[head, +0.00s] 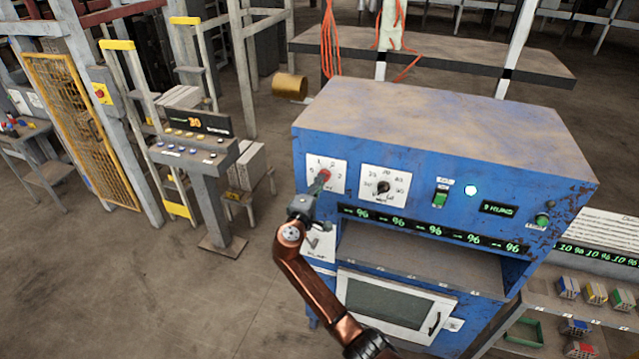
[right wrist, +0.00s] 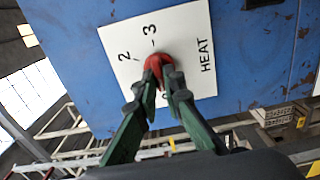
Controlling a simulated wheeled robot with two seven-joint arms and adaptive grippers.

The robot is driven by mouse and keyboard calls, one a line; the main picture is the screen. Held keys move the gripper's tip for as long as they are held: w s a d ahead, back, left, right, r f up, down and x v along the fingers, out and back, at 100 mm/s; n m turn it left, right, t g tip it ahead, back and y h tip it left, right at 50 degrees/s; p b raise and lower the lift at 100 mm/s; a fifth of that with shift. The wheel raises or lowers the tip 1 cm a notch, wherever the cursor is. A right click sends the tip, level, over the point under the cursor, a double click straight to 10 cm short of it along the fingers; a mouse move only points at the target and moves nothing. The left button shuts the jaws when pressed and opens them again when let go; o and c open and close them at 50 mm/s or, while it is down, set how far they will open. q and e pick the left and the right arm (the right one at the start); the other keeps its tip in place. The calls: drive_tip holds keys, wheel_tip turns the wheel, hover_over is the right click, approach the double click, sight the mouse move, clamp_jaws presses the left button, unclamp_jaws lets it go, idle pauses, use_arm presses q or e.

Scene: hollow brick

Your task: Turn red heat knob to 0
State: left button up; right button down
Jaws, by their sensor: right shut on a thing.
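The red heat knob (head: 325,174) sits on a white dial plate (head: 340,178) at the upper left of the blue machine's front. In the right wrist view the knob (right wrist: 156,63) shows as a red cap on the plate (right wrist: 190,40), which reads 2, 3 and HEAT. My right gripper (right wrist: 160,84) is shut on the knob, its two green fingers closing on it from below in that view. The fingers hide part of the knob and the lower marks, so I cannot tell exactly where it points. My left gripper is not in view.
A second dial with a black knob (head: 383,187) is just to the right. Further right are a green switch (head: 440,197), a lit white lamp (head: 470,190) and a green knob (head: 542,219). A control console (head: 200,150) stands apart on the left, with clear floor between.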

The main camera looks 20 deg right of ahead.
drive_tip(key=c, duration=2)
unclamp_jaws()
drive_tip(key=shift+c, duration=0.2)
drive_tip(key=v, duration=1.2)
